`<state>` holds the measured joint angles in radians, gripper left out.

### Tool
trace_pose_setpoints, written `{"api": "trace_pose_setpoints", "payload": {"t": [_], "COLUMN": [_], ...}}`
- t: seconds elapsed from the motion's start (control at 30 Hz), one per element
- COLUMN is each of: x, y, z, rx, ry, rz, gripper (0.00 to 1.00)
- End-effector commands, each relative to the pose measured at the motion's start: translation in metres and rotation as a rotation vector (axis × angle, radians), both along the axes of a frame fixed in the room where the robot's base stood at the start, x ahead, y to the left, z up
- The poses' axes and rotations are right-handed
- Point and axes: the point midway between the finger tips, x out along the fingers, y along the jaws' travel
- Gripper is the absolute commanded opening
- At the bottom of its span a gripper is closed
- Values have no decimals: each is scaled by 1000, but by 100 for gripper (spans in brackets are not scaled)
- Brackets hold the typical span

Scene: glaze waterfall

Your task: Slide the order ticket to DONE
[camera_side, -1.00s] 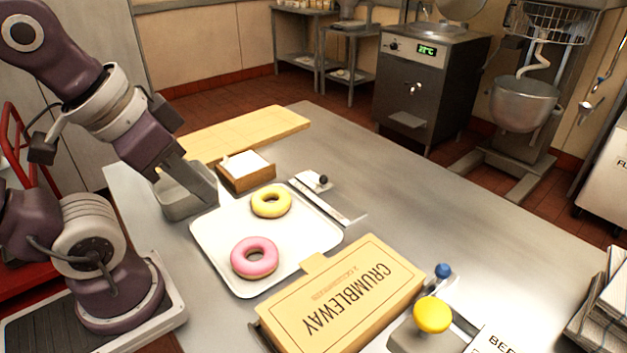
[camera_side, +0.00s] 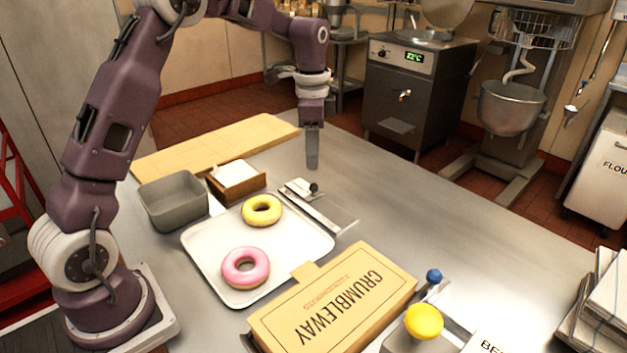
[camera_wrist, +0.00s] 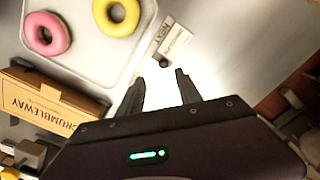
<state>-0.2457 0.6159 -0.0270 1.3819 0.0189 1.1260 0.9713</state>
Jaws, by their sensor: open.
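The order ticket (camera_side: 300,187) is a small white card with a dark knob (camera_side: 314,188), at the far end of a metal rail (camera_side: 318,212) beside the tray. In the wrist view the ticket (camera_wrist: 172,40) lies by the word NEXT, with its knob (camera_wrist: 164,62) just ahead of the fingers. My gripper (camera_side: 312,166) points down above the table, behind the knob in the side view. In the wrist view my gripper (camera_wrist: 160,82) has its two fingers apart with nothing between them. I cannot read DONE anywhere.
A white tray (camera_side: 213,267) holds a pink donut (camera_side: 246,267) and a yellow donut (camera_side: 262,210). A CRUMBLEWAY box (camera_side: 335,300), grey bin (camera_side: 172,203), wooden box (camera_side: 237,183) and yellow button (camera_side: 424,321) stand nearby.

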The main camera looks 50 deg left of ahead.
Motion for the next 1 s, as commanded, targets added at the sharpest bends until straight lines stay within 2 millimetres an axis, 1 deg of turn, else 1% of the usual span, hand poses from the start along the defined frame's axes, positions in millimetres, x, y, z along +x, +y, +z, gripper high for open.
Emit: {"api": "trace_pose_setpoints", "payload": {"t": [0.03,0.1,0.17,0.3,0.43,0.57,0.77,0.8,0.87,0.9,1.0], "x": [5,8,8,7,7,7,8,8,8,8,8], "y": [4,6,6,6,5,5,5,5,5,5,5], "z": [-9,-18,-27,-55,-75,-84,-85,-85,-85,-85,-85], "rx": [-4,-6,-6,-7,-6,-6,-5,-5,-5,-5,-5], "ry": [12,20,22,23,21,18,18,18,18,18,18], "rz": [-17,-31,-33,-32,-32,-31,-31,-31,-31,-30,-30], "gripper": [42,42,42,42,42,42,42,38,26,18,0]}}
